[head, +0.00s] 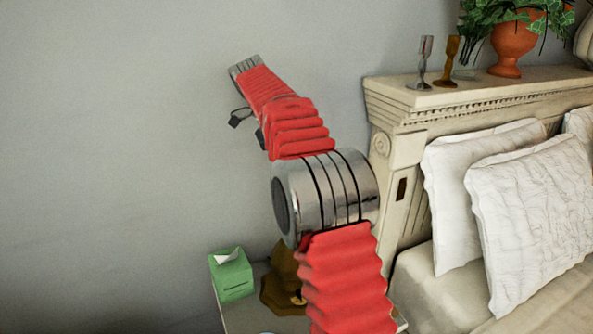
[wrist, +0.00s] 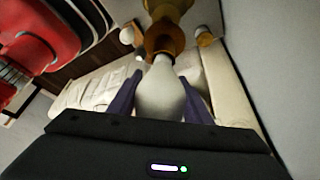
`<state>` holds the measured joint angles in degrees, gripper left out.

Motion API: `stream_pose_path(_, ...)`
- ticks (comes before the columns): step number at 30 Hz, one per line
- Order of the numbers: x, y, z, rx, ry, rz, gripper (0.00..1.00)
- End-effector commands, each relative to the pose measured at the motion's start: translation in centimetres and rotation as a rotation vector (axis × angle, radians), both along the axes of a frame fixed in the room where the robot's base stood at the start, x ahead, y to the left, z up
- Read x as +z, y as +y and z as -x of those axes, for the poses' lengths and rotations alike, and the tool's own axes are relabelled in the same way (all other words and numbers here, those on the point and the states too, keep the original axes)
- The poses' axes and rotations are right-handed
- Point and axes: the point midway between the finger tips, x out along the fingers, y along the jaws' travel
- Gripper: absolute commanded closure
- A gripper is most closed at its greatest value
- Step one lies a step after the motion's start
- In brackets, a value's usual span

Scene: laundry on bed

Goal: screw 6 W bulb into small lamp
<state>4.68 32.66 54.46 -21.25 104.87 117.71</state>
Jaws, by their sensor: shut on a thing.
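In the wrist view my gripper (wrist: 161,90) has its two purple fingers on either side of a pale white bulb (wrist: 160,97). It is shut on the bulb. The bulb's narrow end points at a brown-gold lamp (wrist: 163,38) and meets or overlaps its socket end in the picture; I cannot tell whether they touch or how far the bulb is in. No wattage mark is readable. In the head view a brown-gold lamp base (head: 278,291) stands on the nightstand (head: 240,318), mostly hidden behind my arm. My gripper and the bulb cannot be made out there.
A green tissue box (head: 232,276) stands left of the lamp base. To the right are the bed with white pillows (head: 530,205) and a carved headboard (head: 470,98). Two candlesticks (head: 426,63) and a potted plant (head: 513,45) stand on the headboard. The wall (head: 110,150) is bare.

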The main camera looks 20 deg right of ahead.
Motion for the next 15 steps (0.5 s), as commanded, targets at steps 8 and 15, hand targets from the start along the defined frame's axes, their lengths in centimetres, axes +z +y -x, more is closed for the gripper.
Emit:
stream_pose_path(8, 0.03, 0.05, 0.01, -0.014, -0.001, 0.0, 0.77)
stream_pose_path(15, -0.09, 0.09, 0.04, -0.117, -0.001, -0.001, 0.77)
